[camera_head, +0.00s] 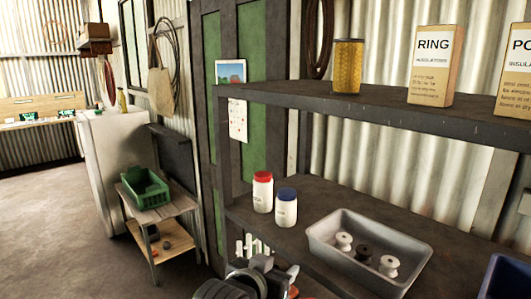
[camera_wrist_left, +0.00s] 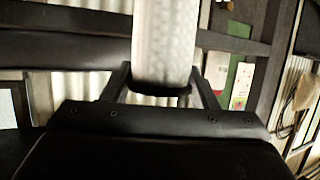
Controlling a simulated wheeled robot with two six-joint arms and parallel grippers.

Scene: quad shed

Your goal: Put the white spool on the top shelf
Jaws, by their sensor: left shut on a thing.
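My left gripper (camera_head: 262,270) is low in the head view, in front of the lower shelf. In the left wrist view its two fingers (camera_wrist_left: 162,88) are shut on a whitish, finely textured cylinder, the white spool (camera_wrist_left: 165,45), with a dark rim at its lower end. The spool's upper end is out of that view. I cannot make it out clearly in the head view. The top shelf (camera_head: 330,101) holds a yellow spool (camera_head: 348,66) and a box marked RING (camera_head: 434,66). My right gripper is not in view.
Another box (camera_head: 515,70) stands at the top shelf's right. The shelf is bare between the yellow spool and the RING box, and left of the spool. Below stand a red-lidded jar (camera_head: 262,192), a blue-lidded jar (camera_head: 286,207) and a grey tray (camera_head: 330,262) with small insulators.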

